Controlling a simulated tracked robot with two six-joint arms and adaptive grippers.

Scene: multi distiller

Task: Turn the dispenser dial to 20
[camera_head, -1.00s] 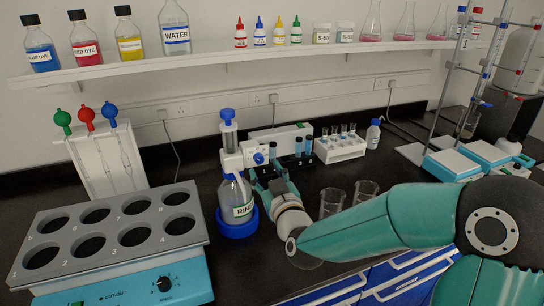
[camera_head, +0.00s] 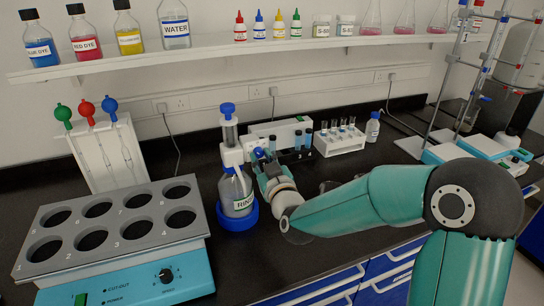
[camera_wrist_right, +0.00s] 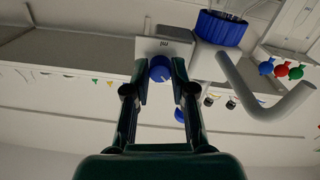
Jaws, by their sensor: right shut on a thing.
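The bottle-top dispenser (camera_head: 232,156) stands on the bench, its glass bottle (camera_head: 234,187) labelled RINS, the rest of the label hidden. It has a white body and a blue top, and sits in a blue base ring (camera_head: 238,220). My right gripper (camera_head: 261,160) is at the right side of the dispenser head, shut on the small blue dial (camera_wrist_right: 160,68). In the right wrist view, the dial lies between the two fingertips, below a white plate (camera_wrist_right: 164,46) with small marks too small to read. My left gripper is out of view.
A grey rack unit (camera_head: 112,225) with several holes stands at left. A white test tube rack (camera_head: 340,143) and a small bottle (camera_head: 373,128) stand behind my right arm. A shelf (camera_head: 215,53) runs above.

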